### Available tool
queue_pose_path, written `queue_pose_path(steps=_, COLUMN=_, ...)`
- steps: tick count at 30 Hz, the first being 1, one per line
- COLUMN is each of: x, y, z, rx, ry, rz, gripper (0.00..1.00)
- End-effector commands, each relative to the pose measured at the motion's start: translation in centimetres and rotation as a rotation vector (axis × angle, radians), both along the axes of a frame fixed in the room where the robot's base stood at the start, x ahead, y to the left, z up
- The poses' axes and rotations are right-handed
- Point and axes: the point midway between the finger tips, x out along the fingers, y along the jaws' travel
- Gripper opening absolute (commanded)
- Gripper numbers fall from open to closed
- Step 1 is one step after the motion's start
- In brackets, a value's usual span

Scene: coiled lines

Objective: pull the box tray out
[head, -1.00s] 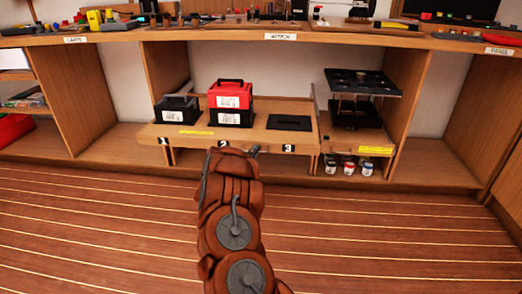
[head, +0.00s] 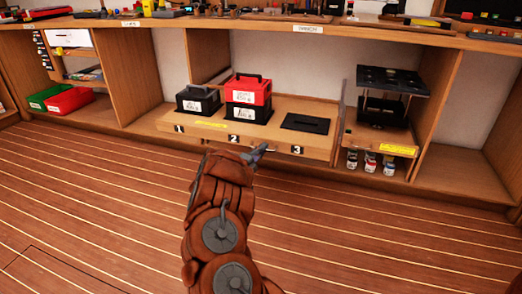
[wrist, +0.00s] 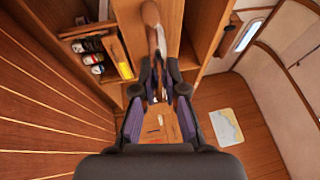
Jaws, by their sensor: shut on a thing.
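The box tray (head: 208,135) is a wooden tray with a front numbered 1, 2 and 3, standing out from the lower shelf of the cupboard in the head view. A black box (head: 198,101) stands on its left. A red box (head: 248,91) sits on another black box (head: 246,113) in the middle. A flat dark panel (head: 305,124) is at the right. My gripper (head: 260,152) is at the tray's front, between labels 2 and 3. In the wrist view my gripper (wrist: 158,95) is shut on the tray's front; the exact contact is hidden.
To the right, a bay holds a black stand (head: 393,80) above a shelf with a yellow label (head: 390,146), and several small jars (head: 370,162) below. Green (head: 50,96) and red (head: 70,101) bins lie at far left. The striped floor (head: 100,200) in front is clear.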

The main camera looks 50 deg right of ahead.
Motion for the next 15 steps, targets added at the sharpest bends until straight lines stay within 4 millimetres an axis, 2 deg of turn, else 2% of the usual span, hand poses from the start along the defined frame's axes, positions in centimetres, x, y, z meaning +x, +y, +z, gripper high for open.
queue_pose_path(steps=4, x=-0.05, y=-0.04, z=-0.09, rx=0.002, ry=0.001, rz=0.0, gripper=0.0)
queue_pose_path(steps=5, x=-0.06, y=-0.05, z=-0.09, rx=0.002, ry=0.001, rz=0.0, gripper=0.13)
queue_pose_path(steps=8, x=-0.05, y=-0.06, z=-0.07, rx=0.001, ry=0.001, rz=0.0, gripper=0.23)
queue_pose_path(steps=15, x=0.08, y=0.05, z=-0.02, rx=0.001, ry=0.0, rz=0.003, gripper=0.23)
